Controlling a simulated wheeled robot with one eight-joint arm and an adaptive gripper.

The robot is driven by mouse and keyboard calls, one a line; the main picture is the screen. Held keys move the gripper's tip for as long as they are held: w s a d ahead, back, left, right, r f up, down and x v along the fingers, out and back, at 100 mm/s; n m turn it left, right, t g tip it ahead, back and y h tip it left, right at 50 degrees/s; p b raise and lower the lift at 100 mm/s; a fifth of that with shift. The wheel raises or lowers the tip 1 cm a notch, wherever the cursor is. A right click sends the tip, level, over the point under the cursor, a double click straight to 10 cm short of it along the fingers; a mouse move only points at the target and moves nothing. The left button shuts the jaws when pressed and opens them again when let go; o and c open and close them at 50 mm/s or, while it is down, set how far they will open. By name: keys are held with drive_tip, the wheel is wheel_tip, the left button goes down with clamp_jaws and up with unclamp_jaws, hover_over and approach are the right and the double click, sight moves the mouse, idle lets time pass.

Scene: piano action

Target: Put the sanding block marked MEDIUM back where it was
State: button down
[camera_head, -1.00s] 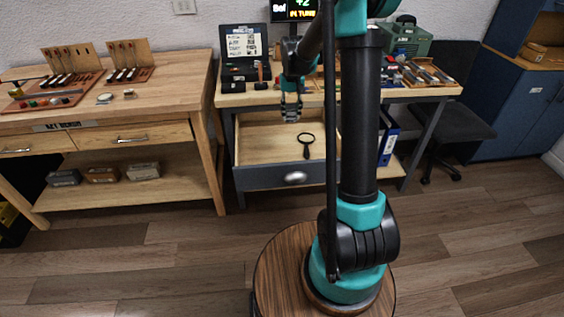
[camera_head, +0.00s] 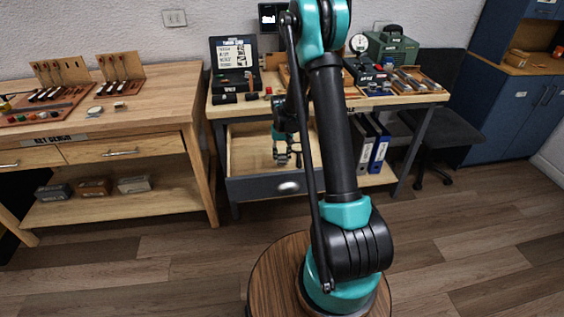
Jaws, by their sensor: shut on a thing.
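Three small blocks lie in a row on the lower shelf of the left bench: a dark one (camera_head: 53,192), a brown one (camera_head: 95,187) and a grey one (camera_head: 134,184). Their markings are too small to read, so I cannot tell which is MEDIUM. My gripper (camera_head: 286,160) points down into the open drawer (camera_head: 246,153) of the middle bench, far right of the blocks. It is shut on what appears to be the black magnifying glass (camera_head: 298,160), which is mostly hidden by the fingers. No block shows in my gripper.
The left bench top (camera_head: 165,88) carries tool racks and small parts. The middle bench holds an open black case (camera_head: 234,66), a green machine (camera_head: 391,48) and trays. Blue binders (camera_head: 380,150) stand below it, beside a dark chair (camera_head: 450,130). The floor in front is clear.

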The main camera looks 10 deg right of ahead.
drive_tip(key=shift+f, duration=1.35)
drive_tip(key=c, duration=1.1)
unclamp_jaws()
drive_tip(key=shift+f, duration=0.1)
